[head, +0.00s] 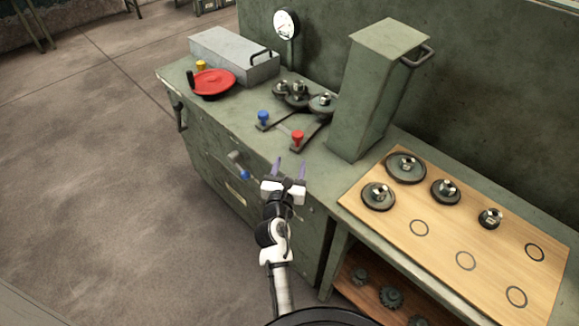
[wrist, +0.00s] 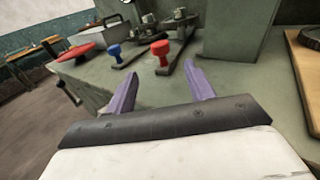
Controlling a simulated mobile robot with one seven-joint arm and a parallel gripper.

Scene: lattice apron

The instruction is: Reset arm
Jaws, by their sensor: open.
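My gripper (head: 289,170) is at the front edge of the green workbench (head: 319,166), with its two purple fingers spread apart and nothing between them. In the wrist view my gripper (wrist: 162,85) points at the bench top, toward the blue-knobbed lever (wrist: 114,52) and the red-knobbed lever (wrist: 160,52). Both fingers are apart from the levers. My white and black arm reaches up from the bottom of the head view.
A tall green box (head: 372,95) stands right of the levers. A wooden board (head: 440,247) with several gears and ring marks lies further right. A red handwheel (head: 213,82) and grey case (head: 233,56) are at the left. Open floor (head: 80,170) lies left.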

